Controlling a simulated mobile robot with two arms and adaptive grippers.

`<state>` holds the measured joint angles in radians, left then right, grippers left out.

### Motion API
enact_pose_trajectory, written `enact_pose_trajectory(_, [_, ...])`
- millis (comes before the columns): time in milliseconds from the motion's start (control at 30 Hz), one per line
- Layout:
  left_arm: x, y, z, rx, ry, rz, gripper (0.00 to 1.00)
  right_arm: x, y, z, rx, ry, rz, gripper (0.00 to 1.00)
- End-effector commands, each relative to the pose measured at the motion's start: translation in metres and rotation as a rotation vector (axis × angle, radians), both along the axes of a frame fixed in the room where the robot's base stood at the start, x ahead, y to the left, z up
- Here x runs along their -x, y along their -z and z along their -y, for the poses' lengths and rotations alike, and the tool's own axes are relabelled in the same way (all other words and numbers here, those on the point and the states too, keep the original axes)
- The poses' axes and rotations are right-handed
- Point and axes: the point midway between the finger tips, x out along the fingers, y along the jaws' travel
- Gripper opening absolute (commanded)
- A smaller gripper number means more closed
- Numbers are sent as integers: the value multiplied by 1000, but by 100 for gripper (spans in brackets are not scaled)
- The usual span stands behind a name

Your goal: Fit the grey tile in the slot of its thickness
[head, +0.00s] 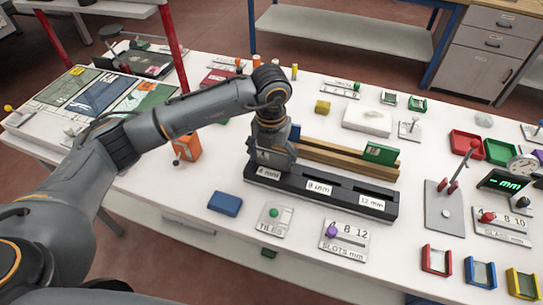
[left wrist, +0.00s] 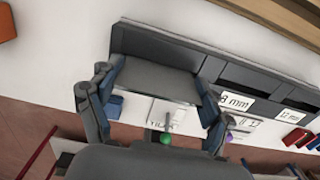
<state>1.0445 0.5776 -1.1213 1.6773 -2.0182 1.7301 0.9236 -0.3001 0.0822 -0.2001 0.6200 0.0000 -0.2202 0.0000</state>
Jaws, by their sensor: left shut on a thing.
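A black slot rack (head: 340,198) lies along the middle of the table, with labels reading 4 mm, 8 mm and 12 mm from left to right. My left gripper (head: 271,160) is at its left end, over the 4 mm slot. In the left wrist view its fingers are shut on the grey tile (left wrist: 155,80), one at each side. The rack (left wrist: 180,45) shows behind the tile, with the 8 mm slot just to the right. The tile hides the 4 mm slot, so I cannot tell whether its lower edge is inside. My right gripper is not in view.
A green block (head: 380,154) stands by wooden rails (head: 335,157) behind the rack. A blue block (head: 225,203), the TILES plate (head: 273,219) and the SLOTS plate (head: 345,240) lie in front. A gauge (head: 521,167) and coloured trays stand at the right.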

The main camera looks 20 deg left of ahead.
Motion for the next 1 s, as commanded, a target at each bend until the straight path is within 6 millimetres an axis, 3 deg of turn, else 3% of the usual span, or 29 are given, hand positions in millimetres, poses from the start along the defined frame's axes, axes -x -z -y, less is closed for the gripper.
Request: enact_pose_trajectory(1000, [0,8,0,0,0,0,36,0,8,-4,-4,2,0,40])
